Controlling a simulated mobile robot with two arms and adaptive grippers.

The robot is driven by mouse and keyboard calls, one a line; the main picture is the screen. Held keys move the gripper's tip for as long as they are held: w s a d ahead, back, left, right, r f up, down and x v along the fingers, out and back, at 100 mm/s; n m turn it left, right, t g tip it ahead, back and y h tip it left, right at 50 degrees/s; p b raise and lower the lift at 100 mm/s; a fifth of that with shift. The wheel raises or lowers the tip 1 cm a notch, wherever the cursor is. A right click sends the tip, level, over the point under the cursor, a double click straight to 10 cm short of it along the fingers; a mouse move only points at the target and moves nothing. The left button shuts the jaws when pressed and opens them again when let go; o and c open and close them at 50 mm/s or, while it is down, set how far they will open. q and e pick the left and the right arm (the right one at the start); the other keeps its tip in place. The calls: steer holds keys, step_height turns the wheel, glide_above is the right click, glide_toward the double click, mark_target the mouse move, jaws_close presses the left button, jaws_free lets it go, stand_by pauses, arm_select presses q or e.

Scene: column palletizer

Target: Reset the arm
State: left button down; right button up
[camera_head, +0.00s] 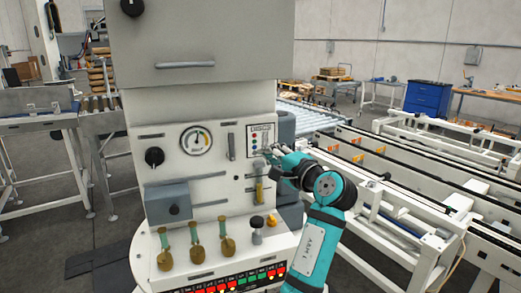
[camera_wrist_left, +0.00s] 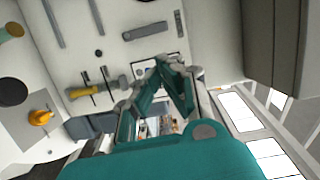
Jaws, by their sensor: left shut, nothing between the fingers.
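My left arm is teal and comes up from the bottom of the head view. My left gripper (camera_head: 268,160) is at the right side of the pale control panel (camera_head: 205,175), close to a small plate with coloured lights (camera_head: 260,136). In the left wrist view the fingers of the gripper (camera_wrist_left: 166,66) meet at the tips, with nothing between them. The panel face is behind them; I cannot tell whether the tips touch it. A yellow handle (camera_head: 259,192) is just below the gripper; it also shows in the left wrist view (camera_wrist_left: 82,92). My right gripper is not in view.
The panel carries a gauge (camera_head: 196,139), a black knob (camera_head: 154,156), a grey box (camera_head: 168,202) and several brass levers (camera_head: 227,246). An orange knob (camera_head: 271,220) is near my forearm. A conveyor (camera_head: 410,185) runs along the right; a blue cabinet (camera_head: 428,98) stands behind.

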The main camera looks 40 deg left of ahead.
arm_select(q)
steer(key=shift+s+d, duration=0.1)
steer(key=shift+d, duration=0.15)
steer(key=shift+f, duration=0.1)
stand_by(0.3)
